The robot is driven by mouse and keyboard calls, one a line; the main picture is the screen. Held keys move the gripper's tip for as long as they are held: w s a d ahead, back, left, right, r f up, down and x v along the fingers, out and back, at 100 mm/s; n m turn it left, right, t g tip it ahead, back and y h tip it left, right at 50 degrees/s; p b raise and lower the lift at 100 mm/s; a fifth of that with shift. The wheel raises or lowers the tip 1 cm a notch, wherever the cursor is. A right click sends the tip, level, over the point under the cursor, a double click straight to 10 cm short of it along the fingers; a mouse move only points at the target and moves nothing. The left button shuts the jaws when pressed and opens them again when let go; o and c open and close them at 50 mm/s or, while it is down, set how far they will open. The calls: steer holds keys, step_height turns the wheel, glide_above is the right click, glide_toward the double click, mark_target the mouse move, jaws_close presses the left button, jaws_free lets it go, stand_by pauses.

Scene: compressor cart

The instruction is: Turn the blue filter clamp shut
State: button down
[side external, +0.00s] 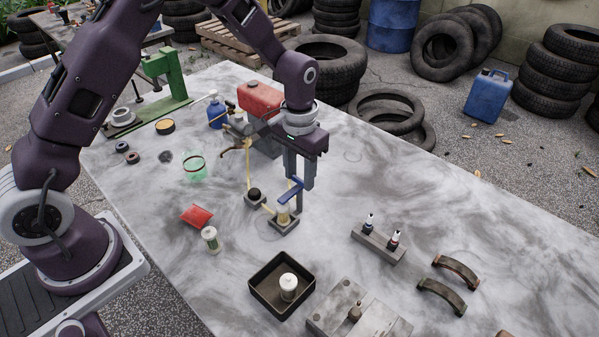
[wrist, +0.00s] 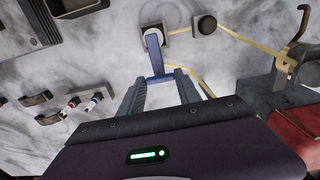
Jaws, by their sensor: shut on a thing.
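The blue filter clamp (side external: 291,190) is a short blue lever above a small pale yellowish filter (side external: 283,214) on a square grey base. In the wrist view the blue lever (wrist: 155,58) runs from the filter's round top (wrist: 153,37) back to between my fingertips. My gripper (side external: 299,184) points down over the bench and is shut on the lever's outer end; it also shows in the wrist view (wrist: 158,79). The fingers hide part of the lever in the side view.
A black knob on a square base (side external: 254,195) stands close to the filter, with yellow hose (side external: 248,165) beside it. A black tray (side external: 283,287) holds a white-topped cylinder in front. A rack with two small bottles (side external: 379,243) stands right. Bare bench lies between.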

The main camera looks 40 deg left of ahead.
steer(key=c, duration=0.8)
jaws_free()
steer(key=shift+c, duration=0.2)
step_height(320, 180, up, 8)
steer(key=shift+f, duration=0.25)
step_height(320, 180, up, 8)
steer(key=t, duration=0.1)
glide_above(299, 179)
steer(key=s, duration=0.4)
steer(key=s+a+r+t, duration=0.2)
steer(key=s+r, duration=0.5)
steer(key=s, duration=0.3)
steer(key=s+a+t, duration=0.1)
steer(key=s+t, duration=0.1)
steer(key=s, duration=1)
steer(key=shift+s+a+r+t, duration=0.15)
steer(key=shift+s+r+t, duration=0.15)
steer(key=shift+s, duration=0.1)
